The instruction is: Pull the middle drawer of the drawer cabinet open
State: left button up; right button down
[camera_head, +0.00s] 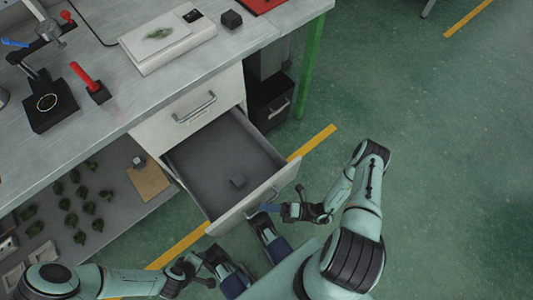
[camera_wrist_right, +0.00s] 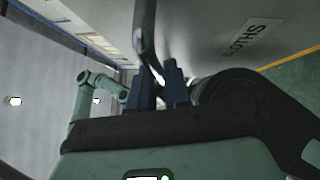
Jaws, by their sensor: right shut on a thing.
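The drawer cabinet (camera_head: 150,131) stands under the workbench. My right gripper (camera_head: 264,209) is at the outer face of the open drawer. In the right wrist view its blue fingers (camera_wrist_right: 160,88) are shut on the drawer's handle (camera_wrist_right: 145,35), beside the labelled drawer front (camera_wrist_right: 220,35). My left gripper (camera_head: 205,268) is low in the head view, apart from the drawer; its fingers are unclear.
The workbench top (camera_head: 215,65) carries a white device (camera_head: 165,40), a red-handled tool (camera_head: 88,80) and a dark stand (camera_head: 48,103). A lower shelf (camera_head: 50,190) at left holds several small green pieces. The green floor (camera_head: 450,170) at right is clear.

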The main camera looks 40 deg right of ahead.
jog(key=c, duration=1.2)
grip_release()
jog(key=shift+o, duration=0.2)
pick_arm(q)
jog(key=shift+w+a+f+b, duration=0.35)
jog(key=shift+w+f+b, duration=0.1)
jog(key=shift+w, duration=0.2)
pick_arm(e)
jog(key=v, duration=1.3)
jog(key=shift+d, duration=0.2)
jog(key=shift+s, duration=0.15)
